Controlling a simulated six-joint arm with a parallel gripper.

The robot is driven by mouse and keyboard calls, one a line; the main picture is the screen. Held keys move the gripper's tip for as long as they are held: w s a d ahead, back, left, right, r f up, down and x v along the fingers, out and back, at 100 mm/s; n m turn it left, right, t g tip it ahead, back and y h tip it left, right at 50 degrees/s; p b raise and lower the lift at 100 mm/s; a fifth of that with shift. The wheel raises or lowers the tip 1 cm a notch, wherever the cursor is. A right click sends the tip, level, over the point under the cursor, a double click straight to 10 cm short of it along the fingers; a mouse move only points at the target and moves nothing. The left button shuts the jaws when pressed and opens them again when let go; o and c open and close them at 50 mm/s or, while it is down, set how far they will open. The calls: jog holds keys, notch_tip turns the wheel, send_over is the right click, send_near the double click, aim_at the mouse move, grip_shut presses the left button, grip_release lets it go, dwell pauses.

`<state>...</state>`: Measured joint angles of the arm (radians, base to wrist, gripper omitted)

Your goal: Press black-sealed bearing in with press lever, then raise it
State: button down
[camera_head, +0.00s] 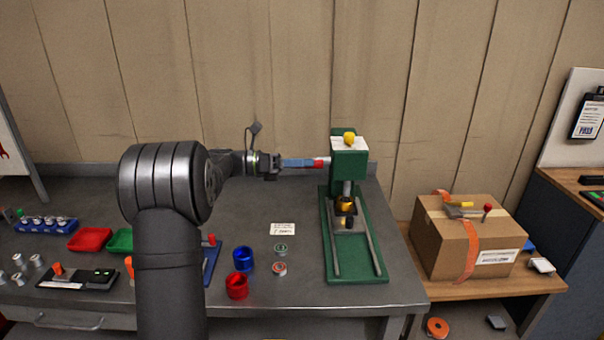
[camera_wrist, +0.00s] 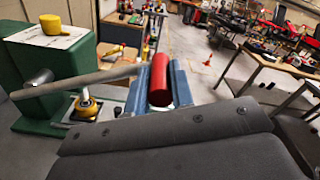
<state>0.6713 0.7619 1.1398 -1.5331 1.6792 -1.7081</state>
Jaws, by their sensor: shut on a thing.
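The green press (camera_head: 349,160) stands upright at the back right of the bench. Its lever (camera_wrist: 85,84) is a grey rod with a red grip (camera_wrist: 159,78), pointing left and roughly level in the head view. My gripper (camera_head: 312,163) has its blue fingers shut around the red grip, on both sides of it in the wrist view (camera_wrist: 158,85). The ram (camera_head: 347,188) hangs over a gold-coloured piece (camera_head: 345,203) on the press bed. I cannot make out the black-sealed bearing; it may be hidden at the ram.
Two bearings, green-sealed (camera_head: 281,248) and red-sealed (camera_head: 279,268), lie left of the press near a white card (camera_head: 283,229). Blue (camera_head: 243,259) and red (camera_head: 237,286) cups stand nearby. A cardboard box (camera_head: 470,240) sits on the right-hand table. Bare bench lies below my gripper.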

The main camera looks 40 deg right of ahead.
jog(key=shift+w+r, duration=0.15)
jog(key=shift+r, duration=0.15)
jog(key=c, duration=1.3)
grip_release()
jog(key=shift+o, duration=0.2)
jog(key=shift+f, duration=0.1)
jog(key=v, duration=1.7)
jog(key=shift+w+a, duration=0.1)
jog(key=x, duration=1.7)
jog(key=shift+d, duration=0.2)
